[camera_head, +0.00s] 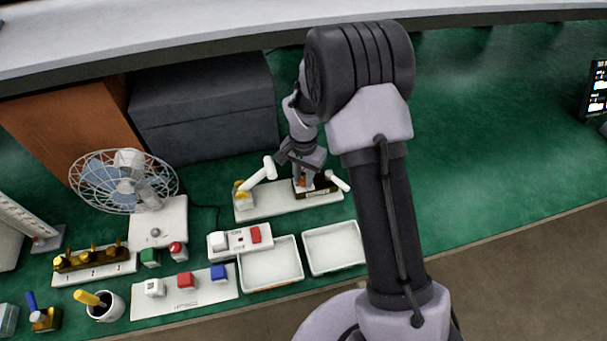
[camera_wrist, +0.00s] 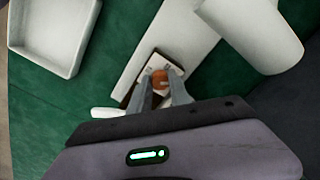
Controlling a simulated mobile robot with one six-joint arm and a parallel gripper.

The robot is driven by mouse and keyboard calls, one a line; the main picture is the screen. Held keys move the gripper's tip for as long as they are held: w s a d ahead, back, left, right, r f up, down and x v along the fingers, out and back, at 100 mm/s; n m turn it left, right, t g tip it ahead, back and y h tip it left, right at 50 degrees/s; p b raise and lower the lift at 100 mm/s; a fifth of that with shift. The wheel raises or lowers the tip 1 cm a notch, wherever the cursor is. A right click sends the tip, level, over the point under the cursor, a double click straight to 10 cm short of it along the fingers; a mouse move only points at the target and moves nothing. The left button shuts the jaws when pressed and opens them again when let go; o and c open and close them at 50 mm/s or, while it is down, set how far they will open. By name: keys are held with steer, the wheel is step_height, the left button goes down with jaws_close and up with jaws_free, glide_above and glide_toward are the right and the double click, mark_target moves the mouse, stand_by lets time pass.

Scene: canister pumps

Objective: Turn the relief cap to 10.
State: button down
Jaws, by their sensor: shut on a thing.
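The relief cap is a small orange-red knob (camera_wrist: 163,78) between my fingertips in the wrist view. It sits on a dark block with a pale marked plate (camera_wrist: 146,66); the marks are too small to read. My gripper (camera_wrist: 163,88) is shut on the cap from above, and its fingers hide part of it. In the head view, my gripper (camera_head: 302,181) is over the dark block (camera_head: 321,188) at the right of the pump's white base (camera_head: 262,210). The cap's setting cannot be told.
A white cylinder (camera_head: 263,171) leans over the base's left end and looms near my gripper in the wrist view (camera_wrist: 255,30). White trays (camera_head: 333,248) and a switch box (camera_head: 240,241) stand in front. A dark grey box (camera_head: 205,108) stands behind. Green bench right of my arm is clear.

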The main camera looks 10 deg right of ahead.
steer(key=n+p, duration=0.1)
steer(key=n, duration=0.3)
steer(key=shift+r+n, duration=0.1)
steer(key=shift+n, duration=0.2)
steer(key=n+p, duration=0.1)
steer(key=n, duration=0.2)
steer(key=shift+n, duration=0.4)
steer(key=n+p, duration=0.2)
steer(key=n, duration=0.5)
steer(key=n+p, duration=0.1)
steer(key=n, duration=0.2)
steer(key=shift+n, duration=0.4)
steer(key=n+p, duration=0.1)
steer(key=n, duration=0.2)
steer(key=shift+w+n, duration=0.1)
steer(key=shift+n, duration=0.2)
steer(key=n+p, duration=0.1)
steer(key=n, duration=0.5)
steer(key=shift+p, duration=0.35)
steer(key=c, duration=1.5)
jaws_free()
